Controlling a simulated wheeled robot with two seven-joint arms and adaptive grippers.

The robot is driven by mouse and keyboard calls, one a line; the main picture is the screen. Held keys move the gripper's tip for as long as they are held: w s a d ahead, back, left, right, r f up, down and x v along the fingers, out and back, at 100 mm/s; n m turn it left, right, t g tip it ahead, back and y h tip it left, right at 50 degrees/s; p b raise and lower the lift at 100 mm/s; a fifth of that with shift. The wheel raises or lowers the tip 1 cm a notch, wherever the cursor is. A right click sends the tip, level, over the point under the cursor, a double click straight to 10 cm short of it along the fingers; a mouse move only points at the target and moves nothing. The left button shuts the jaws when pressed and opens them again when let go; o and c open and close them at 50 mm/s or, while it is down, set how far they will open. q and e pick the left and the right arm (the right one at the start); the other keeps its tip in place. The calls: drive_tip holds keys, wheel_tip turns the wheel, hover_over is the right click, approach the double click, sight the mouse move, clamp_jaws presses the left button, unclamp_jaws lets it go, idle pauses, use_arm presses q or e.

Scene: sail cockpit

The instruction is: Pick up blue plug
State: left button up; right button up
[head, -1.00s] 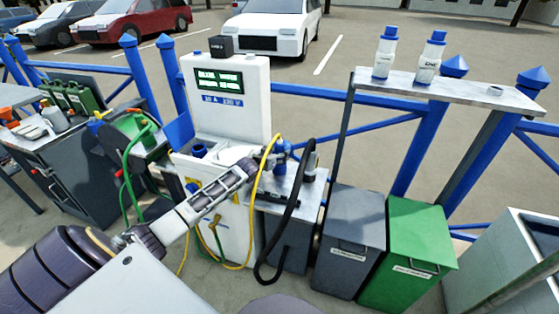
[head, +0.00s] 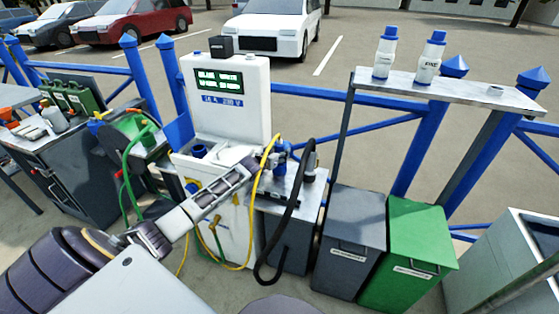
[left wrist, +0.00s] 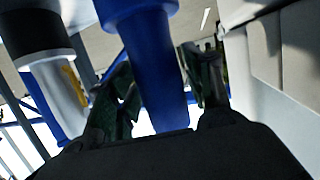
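The blue plug (head: 281,153) stands at the left end of the small metal-topped stand, right of the white power pedestal (head: 236,105). A yellow cable passes close in front of it. My left gripper (head: 265,158) reaches to the plug from the left, its fingertips small and partly hidden in the head view. In the left wrist view, the blue plug (left wrist: 152,75) lies between the two dark fingers, one on each side and both very near it. Whether they press on it I cannot tell. My right gripper is not in view.
A connector (head: 308,172) with a black cable stands just right of the plug. A yellow cable (head: 258,190) loops in front of the pedestal. Grey (head: 350,235) and green (head: 405,245) bins and a shelf (head: 450,92) with two white bottles are farther right.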

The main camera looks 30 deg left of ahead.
use_arm(q)
drive_tip(key=c, duration=0.9)
drive_tip(key=shift+o, duration=0.2)
drive_tip(key=shift+r, duration=0.2)
